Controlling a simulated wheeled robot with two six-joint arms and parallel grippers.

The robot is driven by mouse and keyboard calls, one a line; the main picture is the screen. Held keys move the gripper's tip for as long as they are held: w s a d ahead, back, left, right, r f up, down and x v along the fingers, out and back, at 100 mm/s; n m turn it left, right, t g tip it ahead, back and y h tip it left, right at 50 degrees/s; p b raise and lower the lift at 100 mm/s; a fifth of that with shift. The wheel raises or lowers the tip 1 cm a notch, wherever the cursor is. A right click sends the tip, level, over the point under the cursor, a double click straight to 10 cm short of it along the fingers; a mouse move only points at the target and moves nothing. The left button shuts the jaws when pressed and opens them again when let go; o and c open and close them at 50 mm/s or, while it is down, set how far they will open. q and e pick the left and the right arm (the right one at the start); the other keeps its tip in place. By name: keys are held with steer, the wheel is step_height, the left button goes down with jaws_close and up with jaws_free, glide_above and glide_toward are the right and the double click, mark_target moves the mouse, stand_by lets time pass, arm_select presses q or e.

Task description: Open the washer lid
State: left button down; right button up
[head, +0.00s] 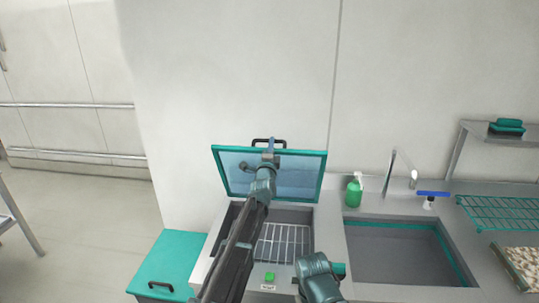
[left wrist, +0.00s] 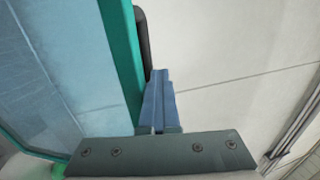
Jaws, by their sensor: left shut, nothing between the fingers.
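The washer lid (head: 302,172) stands raised at the back of the washer, a pale blue panel in a teal frame. Its black handle (head: 257,141) is on the top edge. The washer's open well (head: 296,216) shows a wire rack (head: 284,245) inside. My left gripper (head: 270,147) is at the lid's top edge, by the handle. In the left wrist view its fingers (left wrist: 160,95) are shut and empty, close beside the teal frame (left wrist: 122,50) and the black handle (left wrist: 143,35); I cannot tell whether they touch.
A sink (head: 395,255) with a tap (head: 390,172) lies right of the washer, with a green soap bottle (head: 354,192) and a blue-topped brush (head: 431,196) behind it. A teal bin (head: 172,262) stands at left. The wall is close behind the lid.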

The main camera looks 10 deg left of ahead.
arm_select(q)
steer(key=p+x, duration=0.1)
steer(key=x, duration=1.2)
steer(key=shift+p, duration=0.35)
arm_select(e)
steer(key=r, duration=0.2)
steer(key=shift+s+r, duration=0.25)
steer(key=shift+r, duration=0.15)
arm_select(q)
steer(key=shift+s, duration=0.1)
